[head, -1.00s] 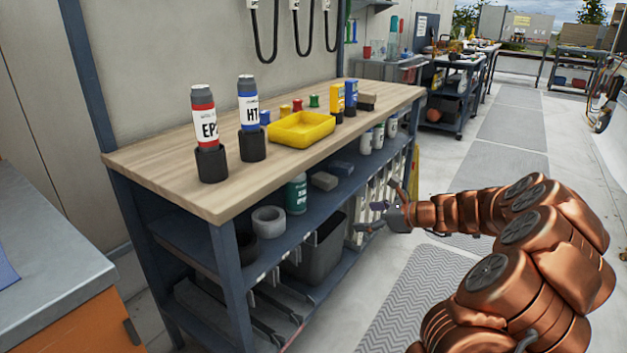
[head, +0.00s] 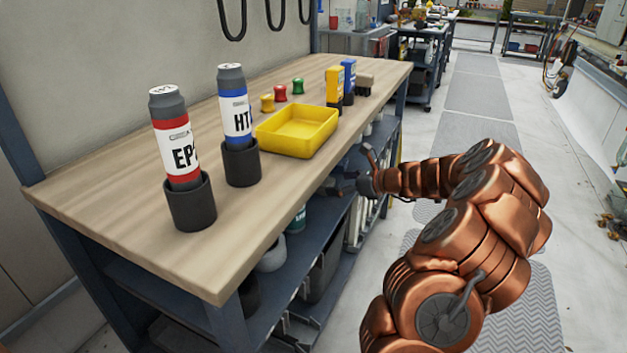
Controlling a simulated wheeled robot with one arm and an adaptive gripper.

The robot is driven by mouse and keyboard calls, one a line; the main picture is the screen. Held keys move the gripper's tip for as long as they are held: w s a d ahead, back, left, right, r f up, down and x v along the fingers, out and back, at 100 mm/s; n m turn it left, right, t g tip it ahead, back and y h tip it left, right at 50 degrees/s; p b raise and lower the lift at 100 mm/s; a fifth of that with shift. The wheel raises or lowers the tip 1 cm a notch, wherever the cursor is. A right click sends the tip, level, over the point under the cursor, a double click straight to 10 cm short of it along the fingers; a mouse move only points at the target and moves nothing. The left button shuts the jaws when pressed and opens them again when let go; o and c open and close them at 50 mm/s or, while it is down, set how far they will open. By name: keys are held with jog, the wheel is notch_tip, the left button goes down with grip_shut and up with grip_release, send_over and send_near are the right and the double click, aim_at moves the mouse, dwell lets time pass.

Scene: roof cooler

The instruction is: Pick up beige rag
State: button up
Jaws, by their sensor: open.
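I cannot make out a beige rag in the head view. My gripper (head: 354,173) is open, its dark fingers spread, with nothing visible between them. It is beside the long front edge of the wooden-topped workbench (head: 110,210), and its fingers overlap the shelf area in the picture. I cannot tell how far it is from the bench. A small brown-grey block-like item (head: 366,82) lies at the far end of the bench top; what it is stays unclear.
On the bench stand a red-labelled tube (head: 176,140), a blue-labelled tube (head: 235,105), a yellow tray (head: 297,130), small coloured pieces (head: 281,93) and a yellow bottle (head: 334,86). Shelves below hold containers. The grey floor aisle (head: 470,115) on the right is clear.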

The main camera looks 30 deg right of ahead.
jog(key=shift+b+x, duration=1.35)
jog(key=shift+x, duration=2.2)
jog(key=shift+w+d+r, duration=0.1)
jog(key=shift+d, duration=0.05)
jog(key=c, duration=1.2)
jog(key=shift+c, duration=0.2)
